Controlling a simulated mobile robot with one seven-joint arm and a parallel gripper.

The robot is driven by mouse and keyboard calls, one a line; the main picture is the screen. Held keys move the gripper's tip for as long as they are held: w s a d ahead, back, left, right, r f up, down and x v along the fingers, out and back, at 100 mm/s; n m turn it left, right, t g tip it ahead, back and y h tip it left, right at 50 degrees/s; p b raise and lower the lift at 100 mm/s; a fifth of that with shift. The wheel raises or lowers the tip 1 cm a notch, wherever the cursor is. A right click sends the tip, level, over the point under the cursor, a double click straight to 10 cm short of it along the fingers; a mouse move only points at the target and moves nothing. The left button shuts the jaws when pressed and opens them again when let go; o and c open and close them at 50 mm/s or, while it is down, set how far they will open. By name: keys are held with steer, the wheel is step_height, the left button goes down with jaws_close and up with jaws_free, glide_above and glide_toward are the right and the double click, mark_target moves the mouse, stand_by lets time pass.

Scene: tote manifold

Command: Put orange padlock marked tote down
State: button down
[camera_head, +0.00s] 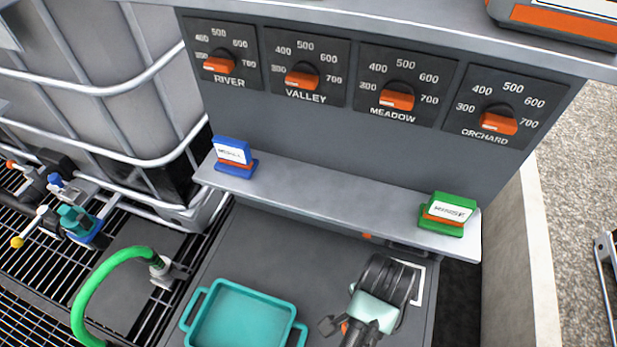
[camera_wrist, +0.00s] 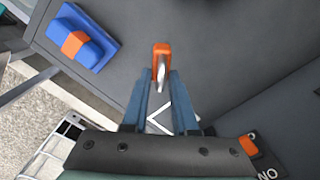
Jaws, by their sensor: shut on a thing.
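An orange padlock (camera_wrist: 162,49) with a metal shackle shows between the finger ends of my gripper (camera_wrist: 160,80) in the wrist view. My gripper is shut on it. Any marking on the padlock is not readable. In the head view, my gripper (camera_head: 348,332) is low over the dark deck, right of the teal tray, and mostly hidden by my wrist. A small orange patch shows beside it. Whether the padlock touches the deck I cannot tell.
The teal tray (camera_head: 191,309) looks empty. A grey shelf (camera_head: 335,187) bears a blue label stand (camera_head: 234,157) and a green one (camera_head: 448,214). Above is a panel with orange dials (camera_head: 397,100). A white outline (camera_head: 424,286) marks the deck. A green hose (camera_head: 92,285) lies left.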

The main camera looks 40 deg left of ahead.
steer(key=a+r+m+p, duration=0.1)
steer(key=a+r+m, duration=0.35)
steer(key=m, duration=0.35)
steer(key=f, duration=0.6)
steer(key=s+f+p, duration=0.1)
steer(key=f, duration=0.2)
steer(key=shift+d+f, duration=0.25)
steer(key=shift+f, duration=0.1)
steer(key=c, duration=0.7)
jaws_free()
steer(key=shift+f, duration=0.1)
